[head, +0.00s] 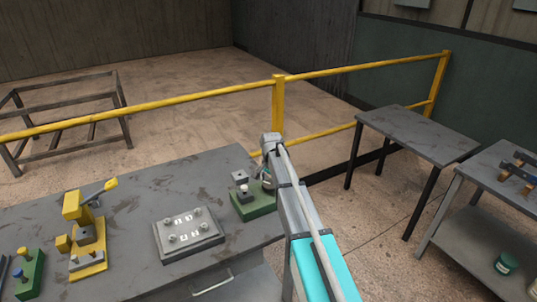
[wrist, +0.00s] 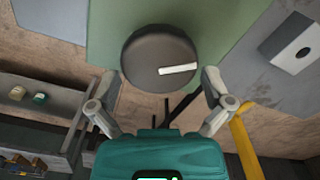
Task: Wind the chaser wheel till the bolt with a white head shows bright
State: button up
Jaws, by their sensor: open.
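In the wrist view a dark round wheel (wrist: 150,62) with a white bar mark on its face lies ahead of my gripper (wrist: 159,84). The fingers are apart, one to each side of the wheel's near edge, with nothing gripped. The wheel sits over a green base (wrist: 108,30). In the head view that green base (head: 252,206) stands at the bench's right end, and my arm hides much of the wheel.
The grey bench (head: 135,212) also holds a grey plate (head: 188,236) with several round knobs, a yellow lever fixture (head: 88,240) and a green block (head: 30,274) with a blue knob. A yellow rail (head: 180,98) runs behind. Another table (head: 415,134) stands right.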

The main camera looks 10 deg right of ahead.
aim_at(268, 183)
jog(key=n, duration=0.4)
jog(key=shift+w+a, duration=0.1)
jog(key=n, duration=0.4)
jog(key=shift+a, duration=0.15)
jog(key=n, duration=0.4)
jog(key=shift+a, duration=0.1)
jog(key=n, duration=0.4)
jog(key=shift+a+n, duration=0.15)
jog(key=shift+n, duration=0.25)
notch_tip(268, 183, up, 14)
jog(key=p, duration=1.4)
jog(key=shift+f, duration=0.1)
jog(key=s+f+m+b, duration=0.2)
jog(key=s+m, duration=0.1)
jog(key=s, duration=1.2)
jog(key=s+f+m+b, duration=0.2)
jog(key=s+m, duration=0.2)
jog(key=s, duration=1.1)
jog(key=shift+d+f+m, duration=0.15)
jog(key=shift+d+m, duration=0.15)
jog(key=shift+d, duration=0.05)
